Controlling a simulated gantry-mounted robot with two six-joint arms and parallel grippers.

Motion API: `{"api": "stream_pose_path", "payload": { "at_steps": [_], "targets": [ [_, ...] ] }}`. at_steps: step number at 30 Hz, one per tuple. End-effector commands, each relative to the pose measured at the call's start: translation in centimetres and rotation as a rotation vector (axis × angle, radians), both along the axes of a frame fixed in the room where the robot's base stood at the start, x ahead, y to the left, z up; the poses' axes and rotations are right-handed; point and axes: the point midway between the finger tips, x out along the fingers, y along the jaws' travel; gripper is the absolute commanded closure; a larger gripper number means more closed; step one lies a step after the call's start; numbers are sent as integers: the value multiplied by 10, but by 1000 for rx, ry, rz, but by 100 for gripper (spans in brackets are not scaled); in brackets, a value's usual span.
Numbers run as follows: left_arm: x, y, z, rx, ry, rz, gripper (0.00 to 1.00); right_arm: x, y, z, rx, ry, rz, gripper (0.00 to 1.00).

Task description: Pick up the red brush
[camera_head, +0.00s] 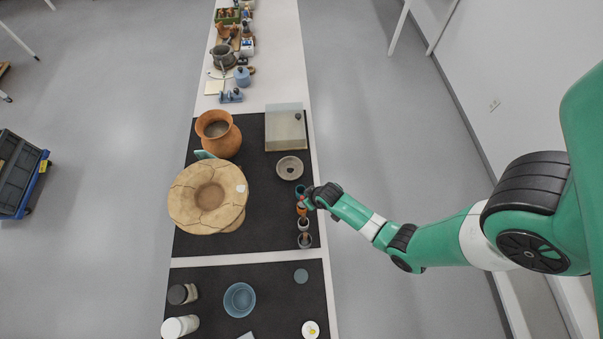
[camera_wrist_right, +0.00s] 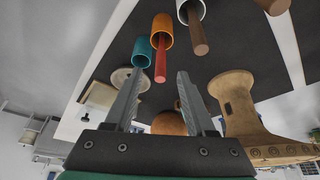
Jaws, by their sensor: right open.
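The red brush (camera_wrist_right: 160,62) shows in the right wrist view as a red handle sticking out of an orange cup (camera_wrist_right: 162,30). In the head view the orange cup (camera_head: 301,210) stands near the right edge of the dark mat, partly covered by my right gripper (camera_head: 307,197). In the right wrist view my right gripper (camera_wrist_right: 160,76) is open and empty. The handle's end appears between its two fingertips, with space on both sides. The brush's bristles are hidden. My left gripper is not in view.
A teal cup (camera_wrist_right: 148,52) and a white cup (camera_wrist_right: 190,11) with a brown handle (camera_wrist_right: 198,36) flank the orange cup. A large cracked tan vessel (camera_head: 180,205), an orange jar (camera_head: 218,146) and a grey ring-shaped piece (camera_head: 289,168) share the mat. A clear box (camera_head: 285,135) stands behind.

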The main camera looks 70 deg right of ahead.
Motion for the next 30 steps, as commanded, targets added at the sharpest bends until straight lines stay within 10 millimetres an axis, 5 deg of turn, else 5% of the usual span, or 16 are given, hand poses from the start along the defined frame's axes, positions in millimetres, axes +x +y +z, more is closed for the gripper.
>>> {"api": "stream_pose_path", "payload": {
  "at_steps": [1,8,15,26,30],
  "targets": [
    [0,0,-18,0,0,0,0,4,-2,-18,-1,-1,0,45],
    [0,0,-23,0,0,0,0,8,-5,-22,-1,-1,0,45],
    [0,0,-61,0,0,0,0,18,-10,-58,-1,-2,1,45],
    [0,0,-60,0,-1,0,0,25,-14,-68,-1,-2,1,45],
    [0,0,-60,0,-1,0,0,24,-14,-68,-1,-1,1,68]
  ]
}}
